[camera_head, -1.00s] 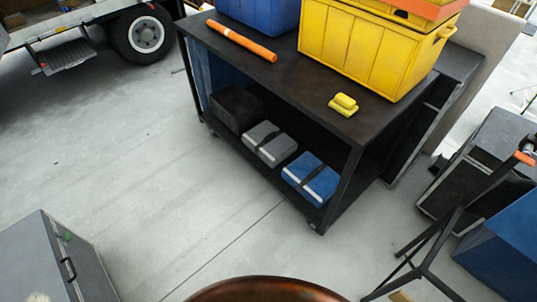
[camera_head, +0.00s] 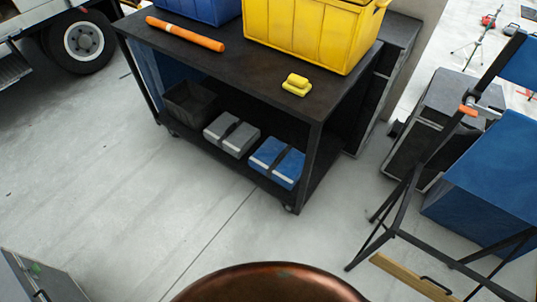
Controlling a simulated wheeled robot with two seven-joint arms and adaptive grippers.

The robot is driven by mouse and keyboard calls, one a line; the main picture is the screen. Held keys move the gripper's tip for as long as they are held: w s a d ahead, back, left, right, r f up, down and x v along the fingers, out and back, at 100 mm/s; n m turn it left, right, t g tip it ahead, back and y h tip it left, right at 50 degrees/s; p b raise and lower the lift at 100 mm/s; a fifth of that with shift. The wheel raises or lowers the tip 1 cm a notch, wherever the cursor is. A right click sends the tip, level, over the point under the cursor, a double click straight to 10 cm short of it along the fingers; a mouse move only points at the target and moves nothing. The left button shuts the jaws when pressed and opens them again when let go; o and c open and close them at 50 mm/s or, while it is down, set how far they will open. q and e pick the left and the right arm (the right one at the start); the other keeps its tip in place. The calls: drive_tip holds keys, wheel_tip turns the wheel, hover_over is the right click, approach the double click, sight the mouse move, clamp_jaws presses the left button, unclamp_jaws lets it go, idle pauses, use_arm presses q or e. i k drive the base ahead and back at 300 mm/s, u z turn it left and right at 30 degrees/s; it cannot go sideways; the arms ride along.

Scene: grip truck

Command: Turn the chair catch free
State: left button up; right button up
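A tall folding chair (camera_head: 400,210) with a thin black frame stands at the right edge of the head view. Part of it is cut off by the picture edge. A small orange piece (camera_head: 467,110), which looks like the chair catch, sits on the frame near a grey metal fitting. Whether it is turned or locked is too small to tell. A blue cloth panel (camera_head: 522,65) shows at the top right of the frame. A tan footboard (camera_head: 412,279) is low on the chair. Neither of my grippers is in view.
A black wheeled cart (camera_head: 250,85) carries a yellow crate (camera_head: 305,35), an orange roll (camera_head: 185,34) and yellow blocks (camera_head: 297,85). Dark cases (camera_head: 435,125) and a blue box (camera_head: 490,170) stand behind the chair. A copper-coloured rounded shape (camera_head: 270,285) is at the bottom. Open floor lies left.

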sight(471, 109)
drive_tip(key=z, duration=1.65)
